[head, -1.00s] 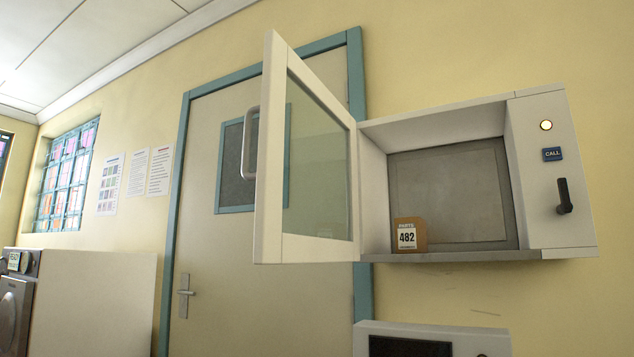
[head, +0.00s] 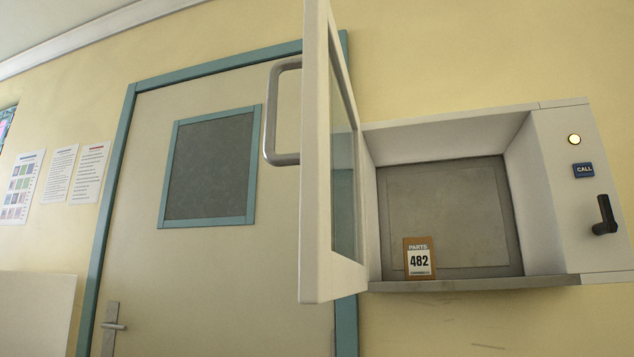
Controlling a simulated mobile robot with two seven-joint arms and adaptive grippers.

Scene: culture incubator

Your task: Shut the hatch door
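The hatch door (head: 316,200) is a white-framed panel with a glass pane (head: 343,175), hinged at the left side of the wall hatch. It stands wide open, sticking out from the wall toward me, seen nearly edge-on. Its grey D-shaped handle (head: 269,115) is on the left face of the door. The hatch box (head: 545,190) is open at the front, with a grey back panel (head: 448,215). A brown box labelled "PARTS 482" (head: 419,259) stands inside on the sill, at the left. Neither of my grippers is in view.
A closed room door (head: 215,270) with a teal frame stands behind on the left. Papers (head: 60,173) hang farther left.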

